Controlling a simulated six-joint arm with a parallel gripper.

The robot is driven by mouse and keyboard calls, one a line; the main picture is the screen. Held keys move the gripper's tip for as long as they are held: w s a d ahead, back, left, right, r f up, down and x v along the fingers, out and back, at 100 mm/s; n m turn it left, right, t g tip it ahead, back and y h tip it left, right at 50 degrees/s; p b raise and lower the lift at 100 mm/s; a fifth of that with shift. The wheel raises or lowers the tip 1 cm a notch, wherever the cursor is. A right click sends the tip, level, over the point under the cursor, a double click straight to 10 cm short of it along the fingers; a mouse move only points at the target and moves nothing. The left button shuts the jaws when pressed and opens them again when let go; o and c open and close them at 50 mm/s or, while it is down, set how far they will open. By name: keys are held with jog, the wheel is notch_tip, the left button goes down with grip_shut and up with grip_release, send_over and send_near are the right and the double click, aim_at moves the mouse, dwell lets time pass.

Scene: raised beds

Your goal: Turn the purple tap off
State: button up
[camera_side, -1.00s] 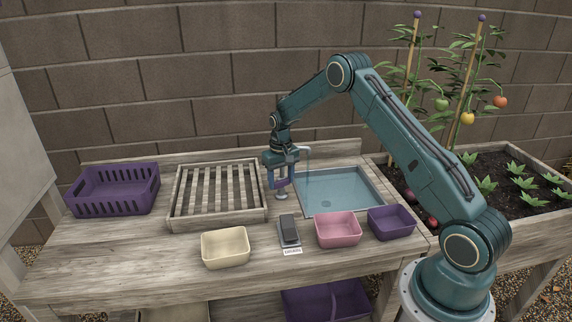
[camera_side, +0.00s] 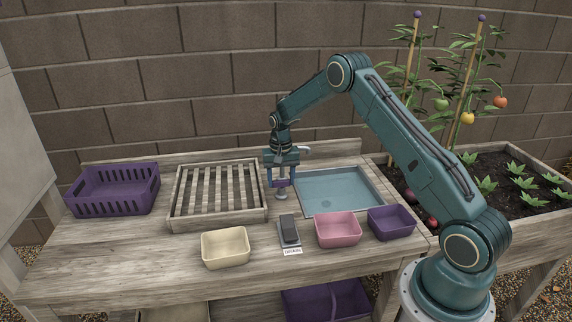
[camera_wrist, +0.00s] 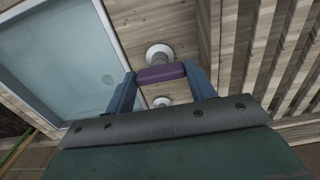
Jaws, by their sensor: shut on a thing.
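The purple tap handle (camera_side: 280,184) stands on a grey base beside the left edge of the sink (camera_side: 338,189). My gripper (camera_side: 278,181) points down over it, with a blue finger on each side, shut on the handle. In the wrist view the purple handle (camera_wrist: 160,73) spans the gap between the two fingers (camera_wrist: 159,78), above a round pale base. The tap's spout (camera_side: 304,150) shows behind my gripper, and I see no stream under it. The rest of the tap is mostly hidden by my gripper.
A slatted wooden tray (camera_side: 174,218) stands just left of the tap, with a purple basket (camera_side: 112,190) beyond it. A cream tub (camera_side: 225,248), a dark pedal-like device (camera_side: 289,230), a pink tub (camera_side: 338,230) and a purple tub (camera_side: 391,222) line the front.

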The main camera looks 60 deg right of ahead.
jog(key=o, duration=1)
jog(key=shift+r, duration=0.2)
notch_tip(320, 180, up, 14)
jog(key=shift+f, duration=0.25)
jog(key=shift+a+r, duration=0.1)
